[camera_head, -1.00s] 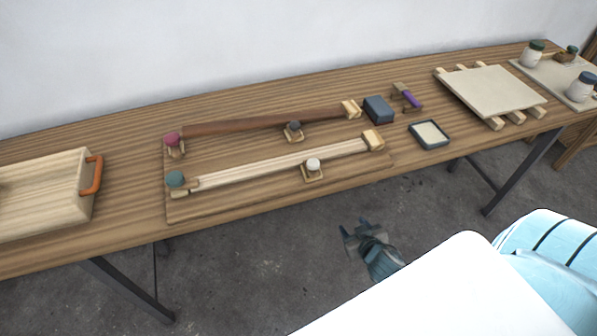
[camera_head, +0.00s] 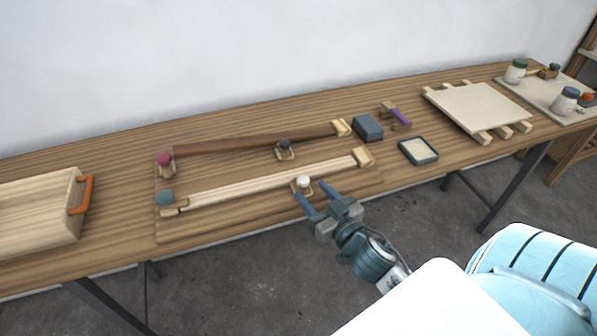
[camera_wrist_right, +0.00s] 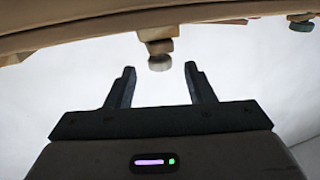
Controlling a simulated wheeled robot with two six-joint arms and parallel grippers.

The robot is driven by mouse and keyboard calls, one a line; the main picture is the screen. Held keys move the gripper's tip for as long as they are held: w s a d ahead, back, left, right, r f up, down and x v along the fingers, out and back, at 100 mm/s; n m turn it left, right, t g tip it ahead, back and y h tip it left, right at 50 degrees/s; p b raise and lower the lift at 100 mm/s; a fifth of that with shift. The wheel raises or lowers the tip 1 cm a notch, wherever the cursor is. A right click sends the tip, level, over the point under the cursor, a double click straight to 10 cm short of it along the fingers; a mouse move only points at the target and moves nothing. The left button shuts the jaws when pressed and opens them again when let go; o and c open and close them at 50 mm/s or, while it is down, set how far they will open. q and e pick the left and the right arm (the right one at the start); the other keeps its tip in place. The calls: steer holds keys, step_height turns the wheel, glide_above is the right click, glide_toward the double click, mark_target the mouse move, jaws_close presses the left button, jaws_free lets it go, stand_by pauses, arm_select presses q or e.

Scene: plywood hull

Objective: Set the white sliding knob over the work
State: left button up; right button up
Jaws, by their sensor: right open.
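The white sliding knob (camera_head: 303,181) sits on a small wooden block at the near edge of the pale wooden strip (camera_head: 270,183), right of its middle. In the right wrist view the knob (camera_wrist_right: 159,62) appears just beyond the fingertips and between them. My right gripper (camera_head: 310,190) is open and empty, its two fingers pointing at the knob from the near side. Contact with the knob cannot be made out. The base board (camera_head: 230,226) carries the strip, a teal knob (camera_head: 165,198) at its left end and a wooden block (camera_head: 364,157) at its right end. My left gripper is not in view.
A dark brown strip (camera_head: 250,140) with a red knob (camera_head: 164,158) and a dark knob (camera_head: 284,145) lies behind. A blue block (camera_head: 368,127) and a shallow tray (camera_head: 418,150) stand to the right. A wooden box (camera_head: 40,215) with an orange handle is at left.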

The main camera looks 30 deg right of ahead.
mark_target(300, 178)
steer(key=w+p, duration=0.1)
steer(key=w, duration=0.2)
steer(key=w+p, duration=0.1)
steer(key=w, duration=0.1)
steer(key=shift+w+r, duration=0.2)
steer(key=shift+w, duration=0.2)
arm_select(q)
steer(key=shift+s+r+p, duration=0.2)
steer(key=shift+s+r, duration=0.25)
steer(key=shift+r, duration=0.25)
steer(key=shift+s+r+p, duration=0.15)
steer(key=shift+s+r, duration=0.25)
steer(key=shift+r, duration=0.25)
arm_select(e)
steer(key=shift+w+f, duration=0.15)
steer(key=shift+w, duration=0.45)
steer(key=shift+c, duration=0.5)
